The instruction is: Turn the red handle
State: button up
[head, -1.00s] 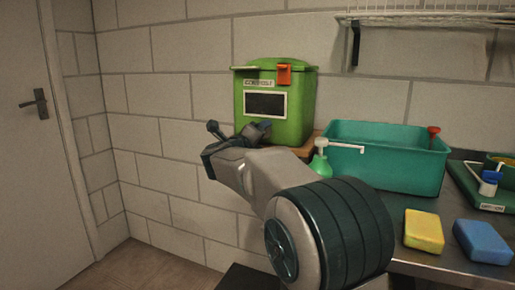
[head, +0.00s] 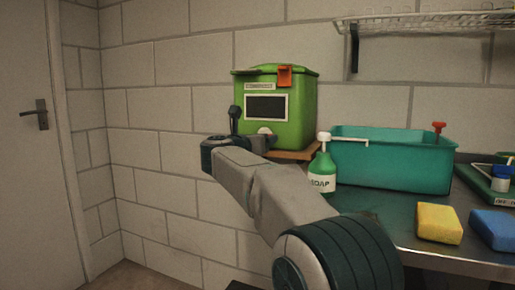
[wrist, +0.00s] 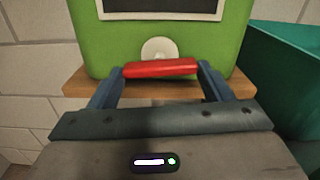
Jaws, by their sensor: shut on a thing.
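The red handle (wrist: 160,68) is a short bar in the wrist view, lying nearly level in front of a white round hub (wrist: 159,49) on the green compost bin (wrist: 85,35). My gripper (wrist: 160,70) is shut on the handle, with one blue-grey finger at each end of it. In the head view, the bin (head: 305,132) stands at the back, with a dark panel and an orange-red clip (head: 285,76) on its lid. There my gripper (head: 250,133) is at the bin's lower front. The handle is hidden in that view.
The bin stands on a wooden board (head: 292,155). A green soap bottle (head: 322,172) is close to the right of my arm. A teal basin (head: 390,165), yellow sponge (head: 439,223) and blue sponge (head: 492,230) are farther right. The left side by the wall is clear.

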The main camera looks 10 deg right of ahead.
jog(key=shift+m+b, duration=0.45)
jog(key=shift+m, duration=0.35)
jog(key=o, duration=1)
jog(key=shift+p+v, duration=1.1)
jog(key=shift+v, duration=5.85)
jog(key=shift+w, duration=0.1)
